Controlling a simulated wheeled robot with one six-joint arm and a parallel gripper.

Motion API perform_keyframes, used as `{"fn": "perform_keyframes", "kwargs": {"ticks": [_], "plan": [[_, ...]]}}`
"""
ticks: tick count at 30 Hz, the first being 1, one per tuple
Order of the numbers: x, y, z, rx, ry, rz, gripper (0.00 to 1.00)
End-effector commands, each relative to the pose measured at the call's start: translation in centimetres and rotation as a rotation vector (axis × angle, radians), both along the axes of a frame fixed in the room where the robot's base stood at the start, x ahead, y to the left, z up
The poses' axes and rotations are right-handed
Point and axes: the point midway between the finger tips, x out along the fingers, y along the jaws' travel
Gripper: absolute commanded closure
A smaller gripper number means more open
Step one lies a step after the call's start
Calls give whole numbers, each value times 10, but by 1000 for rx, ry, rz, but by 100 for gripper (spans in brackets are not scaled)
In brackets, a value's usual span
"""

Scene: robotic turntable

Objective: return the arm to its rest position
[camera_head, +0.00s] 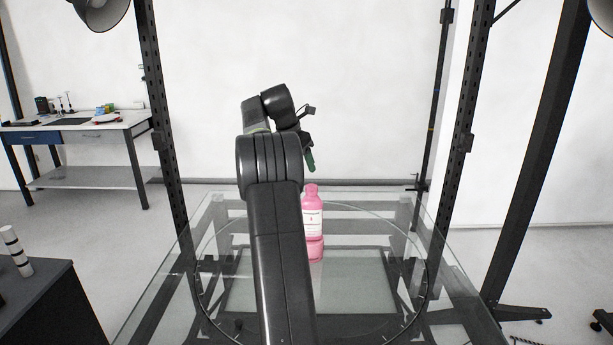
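My arm reaches up from the bottom of the view and bends forward over the glass turntable. My gripper (310,160) is at its far end, with a dark green finger pointing down. It is above and slightly behind or level with the pink bottle's cap; the exact depth is hard to judge. I cannot see both fingers, so its opening is unclear. The pink bottle (312,212) with a white label stands upright on the glass turntable (408,312), just right of my arm. My arm hides part of the turntable and perhaps the bottle's left edge.
Black perforated posts (163,140) frame the glass table on both sides. A workbench (90,125) with small items stands at the far left. A dark cabinet (60,305) with a striped cylinder (16,250) is at the near left. Air above the glass is mostly clear.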

Motion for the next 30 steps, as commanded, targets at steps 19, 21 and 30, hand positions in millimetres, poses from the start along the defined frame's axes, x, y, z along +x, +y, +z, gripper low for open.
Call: {"fn": "perform_keyframes", "kwargs": {"ticks": [19,21,30], "plan": [[-5,5,18,0,0,0,38],[-4,4,14,-1,1,0,38],[9,-11,-34,-1,4,-2,38]]}}
